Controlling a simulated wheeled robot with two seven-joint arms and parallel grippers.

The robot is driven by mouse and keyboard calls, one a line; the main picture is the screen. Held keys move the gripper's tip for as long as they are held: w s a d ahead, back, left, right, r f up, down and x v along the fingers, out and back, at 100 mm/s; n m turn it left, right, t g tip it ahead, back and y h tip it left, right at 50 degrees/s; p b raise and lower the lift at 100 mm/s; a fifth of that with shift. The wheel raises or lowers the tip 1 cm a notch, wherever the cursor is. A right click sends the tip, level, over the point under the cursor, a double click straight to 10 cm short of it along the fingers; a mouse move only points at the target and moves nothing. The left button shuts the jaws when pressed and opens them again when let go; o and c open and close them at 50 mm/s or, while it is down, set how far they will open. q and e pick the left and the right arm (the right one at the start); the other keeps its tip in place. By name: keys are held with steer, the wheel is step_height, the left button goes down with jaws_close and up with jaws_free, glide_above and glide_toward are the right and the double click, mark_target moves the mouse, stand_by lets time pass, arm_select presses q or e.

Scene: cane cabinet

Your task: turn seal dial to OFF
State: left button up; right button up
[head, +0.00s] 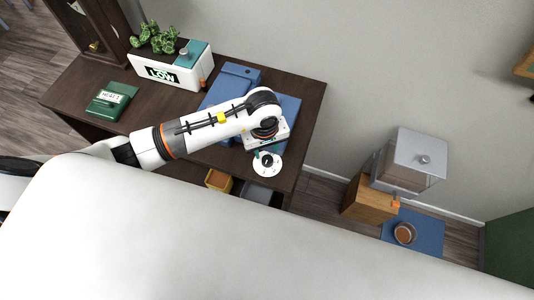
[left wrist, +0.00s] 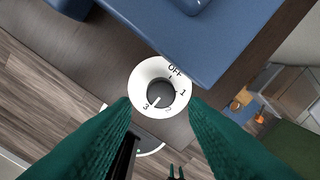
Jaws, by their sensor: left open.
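The seal dial (head: 268,168) is a white disc near the front edge of the dark cabinet top, in front of the blue appliance. In the left wrist view the dial (left wrist: 140,84) shows OFF, 1, 2 and 3 around a grey knob (left wrist: 163,91). The knob's white line points to the lower left, near the 3 and away from OFF. My left gripper (head: 262,153) is over the dial. Its green fingers (left wrist: 160,127) are open, one on each side of the dial in the picture, with nothing held. Contact with the knob is not visible. My right gripper is not in view.
The blue appliance (head: 291,104) lies beside the dial, partly behind my left arm. Open compartments (head: 219,181) show below the dial. A wooden stand (head: 369,203) is at right.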

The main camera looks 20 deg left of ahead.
mark_target(267, 159)
arm_select(q)
step_height(267, 159, down, 6)
steer(key=shift+d+r+p, duration=0.1)
steer(key=shift+p, duration=0.45)
steer(key=shift+c, duration=0.4)
steer(key=shift+w, duration=0.1)
steer(key=c, duration=0.6)
